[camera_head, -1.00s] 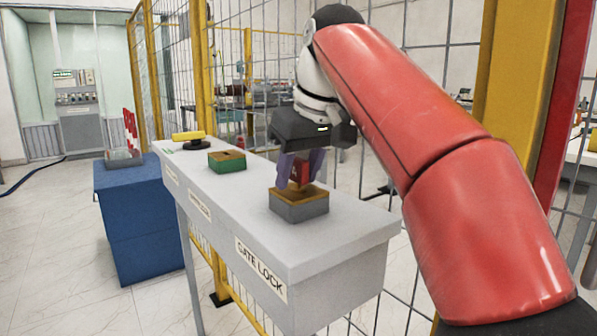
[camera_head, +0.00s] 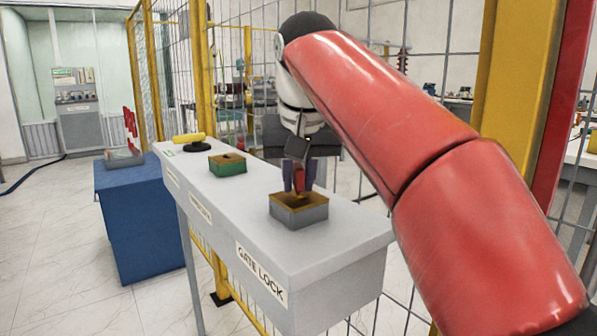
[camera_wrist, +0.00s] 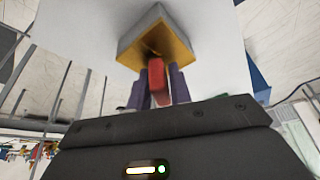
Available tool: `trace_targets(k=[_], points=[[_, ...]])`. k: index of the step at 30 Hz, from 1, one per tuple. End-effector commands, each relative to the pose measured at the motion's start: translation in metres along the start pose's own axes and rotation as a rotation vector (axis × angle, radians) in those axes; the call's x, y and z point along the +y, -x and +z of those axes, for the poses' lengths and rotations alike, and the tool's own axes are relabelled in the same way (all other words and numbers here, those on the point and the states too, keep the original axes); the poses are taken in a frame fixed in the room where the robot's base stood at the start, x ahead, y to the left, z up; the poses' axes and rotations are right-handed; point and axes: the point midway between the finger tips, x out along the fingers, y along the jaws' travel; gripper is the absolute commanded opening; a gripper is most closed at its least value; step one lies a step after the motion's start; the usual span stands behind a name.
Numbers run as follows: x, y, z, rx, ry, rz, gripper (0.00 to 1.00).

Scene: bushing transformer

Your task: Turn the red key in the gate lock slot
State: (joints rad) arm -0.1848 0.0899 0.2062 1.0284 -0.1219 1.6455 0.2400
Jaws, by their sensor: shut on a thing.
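The red key (camera_head: 300,177) is upright between the purple fingers of my gripper (camera_head: 299,178), which is shut on it. The wrist view also shows the red key (camera_wrist: 157,82) between the fingers (camera_wrist: 154,88). The key's lower end meets the gate lock block (camera_head: 300,213), a grey box with a yellow-brown top. In the wrist view the key's tip reaches the dark slot in the top of the lock block (camera_wrist: 178,52). How deep it sits is hidden. The block stands on the grey counter near the "GATE LOCK" label (camera_head: 261,271).
A green block with a yellow top (camera_head: 227,164) and a yellow handle on a dark base (camera_head: 188,138) stand farther along the grey counter (camera_head: 330,236). A blue cabinet (camera_head: 135,220) stands at left. A wire mesh fence (camera_head: 360,120) runs behind the counter.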

Motion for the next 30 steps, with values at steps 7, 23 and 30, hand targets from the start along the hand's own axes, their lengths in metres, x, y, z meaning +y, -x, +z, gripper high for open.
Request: trace_targets(k=[7,23,30], points=[[-0.0004,-0.0005,0.0,0.001,-0.044,0.017,0.0],[-0.0013,-0.0008,-0.0005,0.0,-0.47,0.195,0.0],[-0.0004,0.0,0.0002,0.001,-0.528,0.218,0.0]])
